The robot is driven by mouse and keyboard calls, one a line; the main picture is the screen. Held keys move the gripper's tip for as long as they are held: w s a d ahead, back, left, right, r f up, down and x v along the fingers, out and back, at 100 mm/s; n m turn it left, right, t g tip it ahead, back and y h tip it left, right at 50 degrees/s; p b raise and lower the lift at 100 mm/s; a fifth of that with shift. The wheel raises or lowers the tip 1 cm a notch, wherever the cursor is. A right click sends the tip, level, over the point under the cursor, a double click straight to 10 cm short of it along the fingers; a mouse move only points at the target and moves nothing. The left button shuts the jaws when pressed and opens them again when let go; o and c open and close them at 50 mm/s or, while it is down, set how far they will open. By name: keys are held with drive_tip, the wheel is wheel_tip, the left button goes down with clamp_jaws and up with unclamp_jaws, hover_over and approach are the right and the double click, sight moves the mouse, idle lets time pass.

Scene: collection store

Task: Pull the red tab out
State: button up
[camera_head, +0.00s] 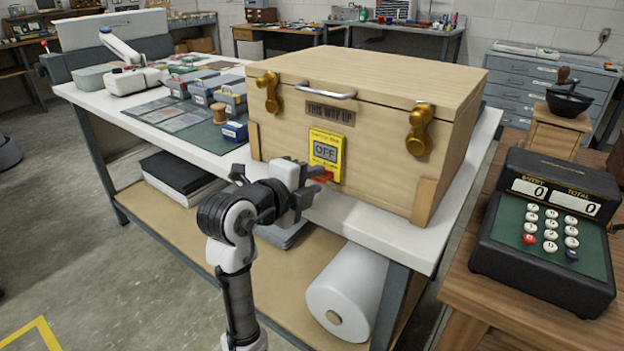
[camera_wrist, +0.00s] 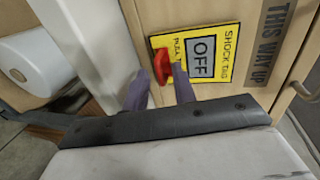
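The red tab (camera_head: 322,176) sticks out below the yellow shock tag (camera_head: 326,149) on the front of the wooden crate (camera_head: 310,108). The tag's window reads OFF. My gripper (camera_head: 308,182) is at the tab, in front of the crate. In the wrist view, the red tab (camera_wrist: 160,64) lies at the tips of my gripper (camera_wrist: 160,78). The two fingers stand apart, with a gap between them. The tab shows between and partly behind the fingertips; I cannot tell whether they touch it.
The crate stands on a white-topped bench (camera_head: 385,236) with brass latches and a metal handle (camera_head: 326,90). Small boxes and a stamp (camera_head: 220,114) lie to its left. A cash register (camera_head: 549,231) is on a wooden table at right. A white roll (camera_head: 346,290) lies on the lower shelf.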

drive_tip(key=shift+c, duration=0.2)
clamp_jaws()
drive_tip(key=shift+f, duration=0.1)
drive_tip(key=shift+s+a, duration=0.25)
drive_tip(key=shift+s, duration=0.05)
drive_tip(key=shift+s+a+b, duration=0.5)
drive_tip(key=shift+s, duration=0.25)
drive_tip(key=shift+o, duration=0.2)
unclamp_jaws()
